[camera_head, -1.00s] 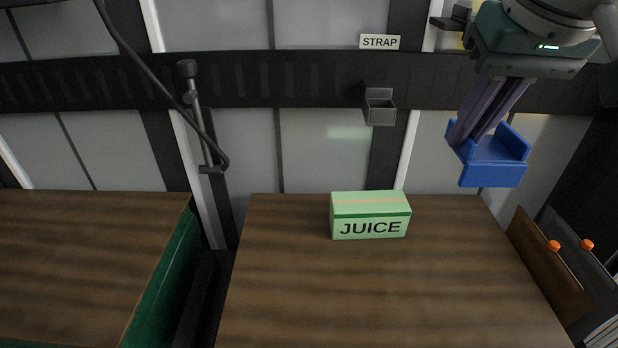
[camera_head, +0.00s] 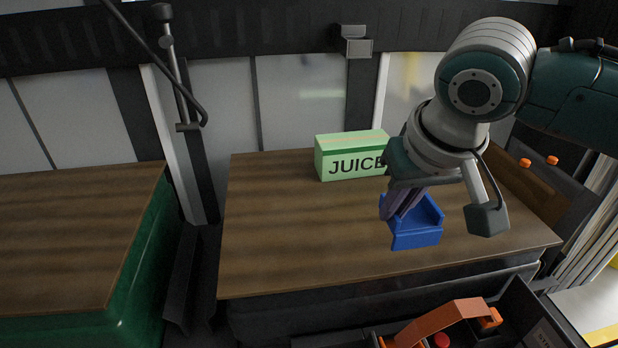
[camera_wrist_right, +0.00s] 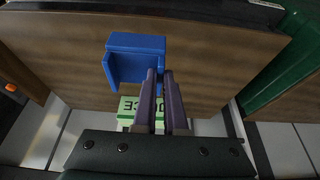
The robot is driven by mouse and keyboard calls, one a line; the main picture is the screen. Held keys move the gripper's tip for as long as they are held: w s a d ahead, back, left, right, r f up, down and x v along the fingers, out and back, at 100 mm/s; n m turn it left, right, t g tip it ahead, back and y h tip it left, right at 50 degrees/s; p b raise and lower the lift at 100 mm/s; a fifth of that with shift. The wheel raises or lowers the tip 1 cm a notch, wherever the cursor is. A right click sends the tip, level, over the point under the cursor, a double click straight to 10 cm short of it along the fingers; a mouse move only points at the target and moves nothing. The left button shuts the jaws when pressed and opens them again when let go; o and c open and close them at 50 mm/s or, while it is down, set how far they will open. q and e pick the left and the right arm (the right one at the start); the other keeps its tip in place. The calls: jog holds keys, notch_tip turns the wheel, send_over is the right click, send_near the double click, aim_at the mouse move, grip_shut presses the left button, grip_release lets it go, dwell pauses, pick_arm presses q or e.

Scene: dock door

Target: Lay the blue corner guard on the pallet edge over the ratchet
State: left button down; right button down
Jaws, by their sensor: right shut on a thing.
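The blue corner guard (camera_head: 418,236) is in my right gripper (camera_head: 402,208), above the right part of a brown wood-topped surface (camera_head: 300,240). The purple fingers are shut on one of its walls. In the right wrist view the guard (camera_wrist_right: 136,42) shows just beyond and left of the fingertips (camera_wrist_right: 160,76), with the wood behind it. I cannot tell whether the guard touches the wood. I cannot make out a ratchet or be sure which edge is the pallet edge. My left gripper is not in view.
A green juice box (camera_head: 345,158) stands on the wood, just behind my right wrist. A second wood top (camera_head: 70,235) with a green side lies left, across a dark gap. An orange handle (camera_head: 450,320) sits at the bottom, in front of the wood.

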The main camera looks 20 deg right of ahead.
aim_at(394, 234)
notch_tip(394, 234, down, 6)
jog(key=shift+r+b, duration=0.1)
jog(key=shift+b, duration=0.8)
jog(key=shift+f, duration=0.2)
jog(key=shift+f, duration=0.1)
jog(key=shift+f, duration=0.5)
jog(key=c, duration=1)
grip_release()
